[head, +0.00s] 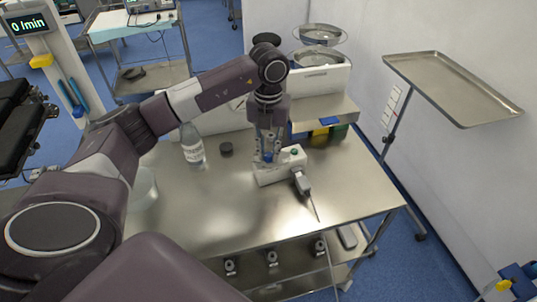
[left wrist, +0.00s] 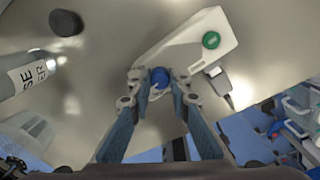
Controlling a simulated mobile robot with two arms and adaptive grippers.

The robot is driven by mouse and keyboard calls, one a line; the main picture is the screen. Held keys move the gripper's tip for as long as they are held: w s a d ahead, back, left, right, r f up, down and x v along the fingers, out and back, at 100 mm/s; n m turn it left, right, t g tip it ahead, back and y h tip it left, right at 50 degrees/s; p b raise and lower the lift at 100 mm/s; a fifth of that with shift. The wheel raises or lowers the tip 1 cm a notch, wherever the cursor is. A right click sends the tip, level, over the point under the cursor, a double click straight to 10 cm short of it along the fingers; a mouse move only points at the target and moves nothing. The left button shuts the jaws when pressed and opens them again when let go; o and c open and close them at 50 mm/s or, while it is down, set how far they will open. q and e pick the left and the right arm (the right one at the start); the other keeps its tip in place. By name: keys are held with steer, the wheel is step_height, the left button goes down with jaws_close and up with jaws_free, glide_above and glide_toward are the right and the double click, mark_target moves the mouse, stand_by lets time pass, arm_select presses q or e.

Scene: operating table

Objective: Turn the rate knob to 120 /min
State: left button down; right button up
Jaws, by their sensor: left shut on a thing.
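The rate knob (left wrist: 159,76) is a round blue knob on a white box (left wrist: 185,42) that also has a green button (left wrist: 211,40). The white box (head: 272,175) stands on the steel table (head: 220,212) in the head view. My left gripper (head: 267,153) comes down over the box from above. In the left wrist view my left gripper (left wrist: 158,80) has its fingertips on both sides of the blue knob and is shut on it. The knob's pointer mark is too small to read. A display (head: 28,23) at the upper left reads 0 /min. My right gripper is not in view.
A labelled bottle (head: 192,146) and a small dark round piece (head: 226,149) stand left of the box. A steel tray (head: 450,85) is at the right. The table's front is clear.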

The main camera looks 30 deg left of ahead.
mark_target(268, 154)
arm_select(q)
steer(key=m+b, duration=0.2)
steer(key=m, duration=0.4)
steer(key=shift+b, duration=0.35)
steer(key=m+b, duration=0.1)
steer(key=m, duration=0.2)
steer(key=shift+m, duration=0.4)
steer(key=shift+m+b, duration=0.5)
steer(key=shift+m, duration=0.9)
steer(key=c, duration=1.8)
jaws_free()
steer(key=shift+o, duration=0.2)
step_height(268, 154, up, 12)
